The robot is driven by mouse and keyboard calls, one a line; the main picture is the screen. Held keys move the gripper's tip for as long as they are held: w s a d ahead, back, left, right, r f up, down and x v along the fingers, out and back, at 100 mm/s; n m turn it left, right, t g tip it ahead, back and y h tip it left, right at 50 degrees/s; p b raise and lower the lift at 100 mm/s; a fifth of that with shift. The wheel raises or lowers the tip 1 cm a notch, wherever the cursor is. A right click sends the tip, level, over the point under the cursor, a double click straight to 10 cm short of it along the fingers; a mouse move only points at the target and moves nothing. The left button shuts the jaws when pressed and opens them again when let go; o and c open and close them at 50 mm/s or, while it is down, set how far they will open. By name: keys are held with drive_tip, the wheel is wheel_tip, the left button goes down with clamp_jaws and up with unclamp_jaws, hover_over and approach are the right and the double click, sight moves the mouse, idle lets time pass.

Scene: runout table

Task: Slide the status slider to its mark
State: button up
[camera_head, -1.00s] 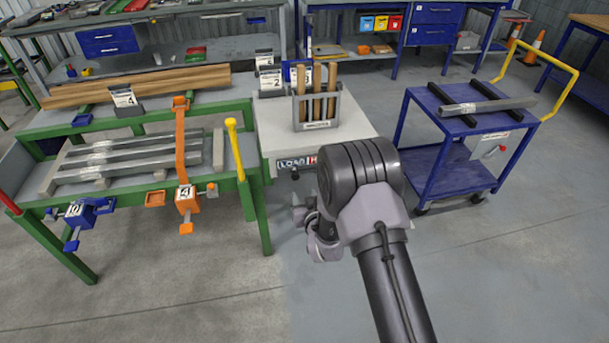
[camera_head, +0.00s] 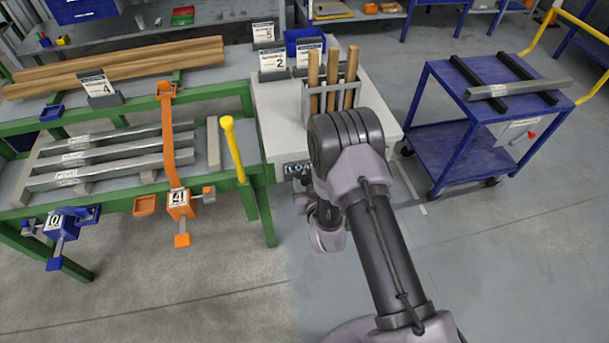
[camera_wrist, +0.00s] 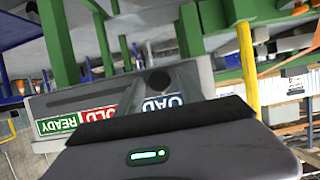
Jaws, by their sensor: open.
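The status board shows upside down in the wrist view, with a green READY label (camera_wrist: 58,124), a red HOLD label (camera_wrist: 98,115) and a blue LOAD label (camera_wrist: 163,102). What looks like the slider's dark round knob (camera_wrist: 158,81) stands out near the LOAD end.
A green bench (camera_head: 112,212) with grey bars, clamps and a yellow post (camera_head: 232,150) stands left of the cabinet (camera_head: 276,112). A rack with wooden handles (camera_head: 331,88) sits on the cabinet. A blue cart (camera_head: 447,90) stands to the right. The front floor is open.

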drive_tip(key=shift+s, duration=0.1)
drive_tip(key=c, duration=1)
drive_tip(key=shift+r, duration=0.15)
idle(0.6)
